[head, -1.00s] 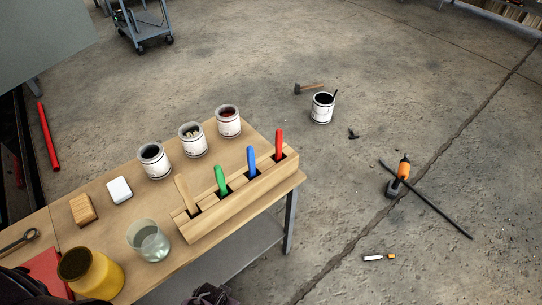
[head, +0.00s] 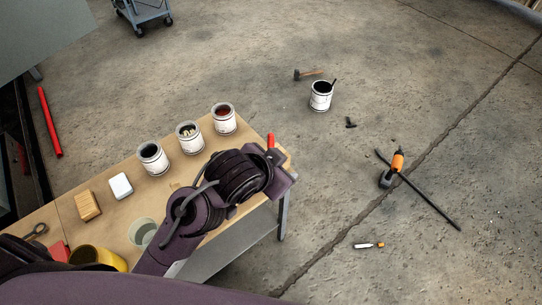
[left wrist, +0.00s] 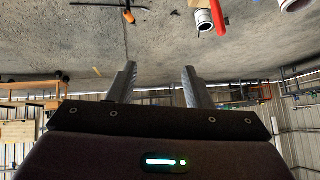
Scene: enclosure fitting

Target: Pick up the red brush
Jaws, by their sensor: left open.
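The red brush (head: 271,141) shows only the top of its handle above the far right end of the wooden rack in the head view; my arm hides the rest of it and most of the rack. In the left wrist view the red handle (left wrist: 218,20) is at the top, right of the fingers. My left gripper (left wrist: 159,70) is open, with nothing between its two fingers. It is near the right end of the table, apart from the handle in the wrist view. The green and blue brushes are hidden behind my arm. My right gripper is not in view.
Three paint cans (head: 190,138) stand in a row behind the rack. A wooden block (head: 88,206), a white block (head: 121,186), a glass (head: 142,232) and a yellow jar (head: 98,257) stand on the table (head: 68,214). The floor beyond holds scattered tools.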

